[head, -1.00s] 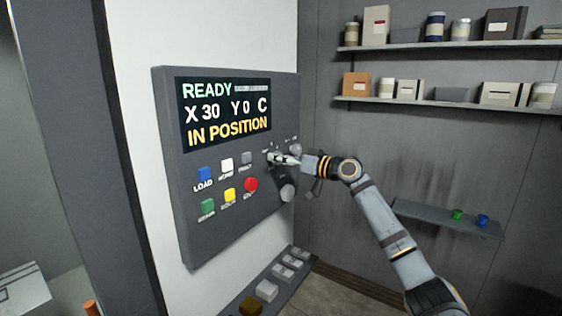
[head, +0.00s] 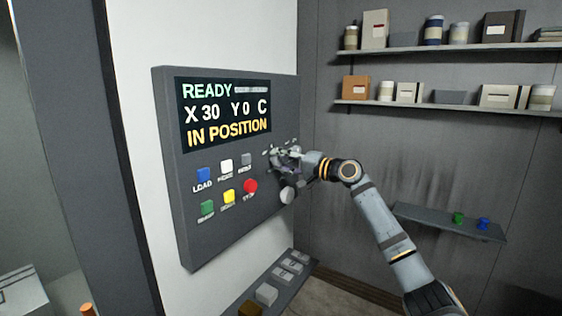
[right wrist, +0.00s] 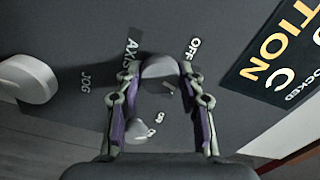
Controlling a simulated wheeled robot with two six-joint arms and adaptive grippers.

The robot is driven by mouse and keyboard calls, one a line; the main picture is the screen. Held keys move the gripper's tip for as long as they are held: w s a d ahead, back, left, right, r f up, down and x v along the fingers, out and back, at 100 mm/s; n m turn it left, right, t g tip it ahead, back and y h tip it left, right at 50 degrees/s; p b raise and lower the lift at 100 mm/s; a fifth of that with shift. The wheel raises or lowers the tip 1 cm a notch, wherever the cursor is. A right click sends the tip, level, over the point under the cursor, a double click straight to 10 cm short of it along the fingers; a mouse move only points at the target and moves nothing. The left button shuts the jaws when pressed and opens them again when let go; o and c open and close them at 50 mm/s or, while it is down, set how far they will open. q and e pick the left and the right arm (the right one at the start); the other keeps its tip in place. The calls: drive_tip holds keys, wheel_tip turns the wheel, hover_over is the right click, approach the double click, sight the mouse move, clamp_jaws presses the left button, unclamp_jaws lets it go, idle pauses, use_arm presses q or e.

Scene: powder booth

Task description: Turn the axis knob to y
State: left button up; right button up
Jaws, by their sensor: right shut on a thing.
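The axis knob (right wrist: 160,68) is a small grey knob on the control panel (head: 225,230), beside the "AXIS" label in the right wrist view. My right gripper (right wrist: 159,69) is shut on it, with one finger on each side. In the head view my right gripper (head: 283,155) covers the knob at the panel's right side. I cannot tell which letter the knob points to; small marks around it are partly hidden or too small to read. My left gripper is not in view.
A larger grey jog knob (head: 287,195) sits below my gripper; it also shows in the right wrist view (right wrist: 28,80). Coloured buttons, including a red one (head: 250,186), lie to the left. Shelves (head: 440,107) hang on the back wall.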

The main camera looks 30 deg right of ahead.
drive_tip(key=m, duration=0.3)
drive_tip(key=shift+m+p, duration=0.3)
drive_tip(key=shift+p, duration=0.05)
drive_tip(key=shift+m+p, duration=0.45)
drive_tip(key=shift+m, duration=1.25)
drive_tip(key=shift+f, duration=0.1)
drive_tip(key=o, duration=1.2)
